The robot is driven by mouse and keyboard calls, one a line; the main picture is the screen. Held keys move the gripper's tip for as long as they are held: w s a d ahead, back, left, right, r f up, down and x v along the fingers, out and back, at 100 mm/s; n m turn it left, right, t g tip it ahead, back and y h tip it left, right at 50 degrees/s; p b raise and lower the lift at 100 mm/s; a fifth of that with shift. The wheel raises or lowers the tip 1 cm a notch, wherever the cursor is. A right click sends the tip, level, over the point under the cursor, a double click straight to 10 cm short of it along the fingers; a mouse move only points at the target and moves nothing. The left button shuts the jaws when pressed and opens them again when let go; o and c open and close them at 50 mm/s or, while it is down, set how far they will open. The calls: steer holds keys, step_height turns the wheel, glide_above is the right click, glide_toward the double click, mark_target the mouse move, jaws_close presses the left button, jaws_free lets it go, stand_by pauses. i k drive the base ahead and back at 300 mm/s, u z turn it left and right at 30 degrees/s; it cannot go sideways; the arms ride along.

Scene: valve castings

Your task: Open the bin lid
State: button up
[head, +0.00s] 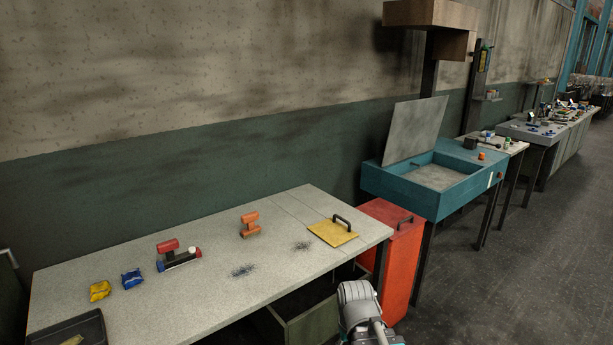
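A red-orange bin (401,262) stands on the floor between the grey table and the blue bench. Its top (379,211) looks closed and carries a dark handle (405,222). A flat yellow plate (325,234) with a black bar handle (342,221) lies at the right end of the grey table. I cannot tell from here which of the two is the lid meant. A grey and white part of my arm shows at the bottom, in front of the red bin. My gripper's fingers are not in view.
The grey table (290,289) holds a red-and-black tool (177,257), an orange part (250,225), yellow and blue pieces and a dark tray (90,331). A dark green open box (318,325) is underneath. The blue bench (400,187) has a raised grey panel (414,130). Floor at right is clear.

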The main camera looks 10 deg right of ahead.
mark_target(386, 213)
steer(key=z, duration=0.2)
steer(key=i, duration=1)
steer(key=z, duration=0.65)
steer(key=i, duration=1.05)
steer(key=z, duration=0.35)
steer(key=k, duration=0.9)
steer(key=z, duration=0.1)
steer(key=i, duration=0.4)
steer(key=z, duration=0.05)
